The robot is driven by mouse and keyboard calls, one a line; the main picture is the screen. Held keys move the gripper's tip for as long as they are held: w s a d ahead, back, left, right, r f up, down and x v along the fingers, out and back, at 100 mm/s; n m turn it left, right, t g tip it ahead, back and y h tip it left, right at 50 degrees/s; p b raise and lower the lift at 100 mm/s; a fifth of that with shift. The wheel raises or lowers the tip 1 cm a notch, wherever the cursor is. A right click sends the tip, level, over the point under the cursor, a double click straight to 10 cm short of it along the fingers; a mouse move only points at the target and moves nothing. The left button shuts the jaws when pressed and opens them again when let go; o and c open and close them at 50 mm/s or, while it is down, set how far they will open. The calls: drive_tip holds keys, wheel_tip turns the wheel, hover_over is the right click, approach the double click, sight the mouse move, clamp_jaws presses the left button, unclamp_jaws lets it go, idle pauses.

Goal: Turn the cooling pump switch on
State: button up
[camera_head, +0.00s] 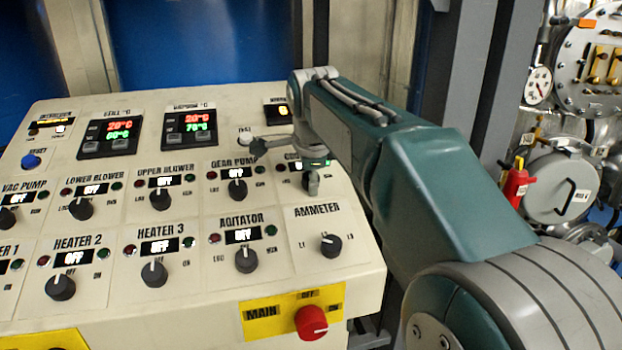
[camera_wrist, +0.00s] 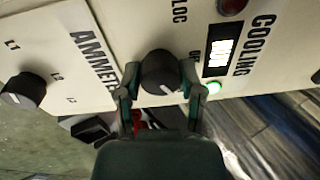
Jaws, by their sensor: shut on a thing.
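The cooling pump switch is a round black knob (camera_wrist: 158,72) with a white pointer mark, on the panel labelled COOLING. My gripper (camera_wrist: 160,78) is shut on this knob, one finger on each side. The pointer mark is on the knob's lower edge in the wrist view. The cooling display (camera_wrist: 220,50) is lit, its word too blurred to read. The green lamp (camera_wrist: 213,87) beside it glows, and the red lamp (camera_wrist: 231,5) looks dark.
The ammeter knob (camera_head: 330,245) sits just below the cooling section, and also shows in the wrist view (camera_wrist: 23,92). The gear pump knob (camera_head: 237,189) is to the left. The red main switch (camera_head: 311,322) is at the panel's lower edge. Pipework and a gauge (camera_head: 538,85) stand at right.

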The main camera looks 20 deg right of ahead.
drive_tip(key=o, duration=1.2)
drive_tip(key=shift+f, duration=0.15)
drive_tip(key=shift+c, duration=0.2)
drive_tip(key=v, duration=1.2)
drive_tip(key=shift+w, duration=0.2)
drive_tip(key=s+f+n+y, duration=0.1)
drive_tip(key=s+f+n, duration=1.8)
drive_tip(key=s+f, duration=0.4)
drive_tip(key=shift+d+f+t, duration=0.4)
drive_tip(key=shift+d+f, duration=0.05)
drive_tip(key=shift+f, duration=0.45)
